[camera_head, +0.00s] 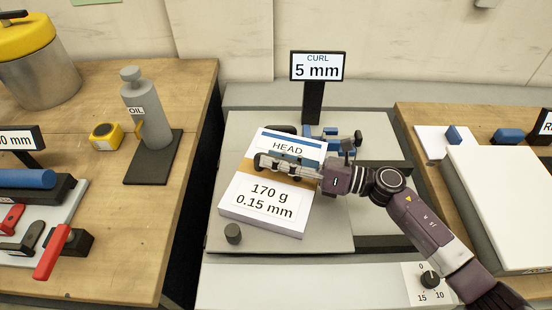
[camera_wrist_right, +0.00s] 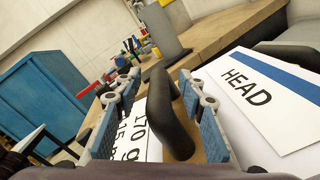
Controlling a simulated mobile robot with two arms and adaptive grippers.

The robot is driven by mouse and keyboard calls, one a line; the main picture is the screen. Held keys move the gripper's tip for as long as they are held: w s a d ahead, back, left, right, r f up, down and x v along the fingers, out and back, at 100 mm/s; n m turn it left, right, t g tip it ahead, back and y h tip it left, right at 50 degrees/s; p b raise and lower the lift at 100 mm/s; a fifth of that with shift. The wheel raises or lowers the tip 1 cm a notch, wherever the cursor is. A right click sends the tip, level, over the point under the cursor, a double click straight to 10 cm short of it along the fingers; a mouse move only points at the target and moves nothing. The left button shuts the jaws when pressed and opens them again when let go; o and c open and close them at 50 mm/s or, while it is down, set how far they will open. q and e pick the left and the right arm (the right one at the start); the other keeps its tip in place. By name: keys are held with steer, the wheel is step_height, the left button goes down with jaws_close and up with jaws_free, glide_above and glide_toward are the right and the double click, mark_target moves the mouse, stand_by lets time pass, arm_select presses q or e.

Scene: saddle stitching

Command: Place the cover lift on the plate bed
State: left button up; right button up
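The cover lift is a white stack (camera_head: 228,202) with a brown band, a blue-edged HEAD label and a 170 g 0.15 mm label. It lies skewed over the grey plate bed (camera_head: 330,232); I cannot tell whether its underside fully touches. My right gripper (camera_head: 268,164) is over the middle of the stack, at the band. In the right wrist view its fingers stand apart on either side of a black handle (camera_wrist_right: 168,115), with a visible gap at the left finger. The gripper hides part of the band. My left gripper is not in view.
A 5 mm CURL sign (camera_head: 317,67) stands behind the bed, with blue clamp parts (camera_head: 330,138) before it. A dark knob (camera_head: 233,233) sits at the bed's front left. Wooden benches flank it, with an oil can (camera_head: 150,125) left and a white stack (camera_head: 500,190) right.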

steer(key=v, duration=1.2)
stand_by(0.4)
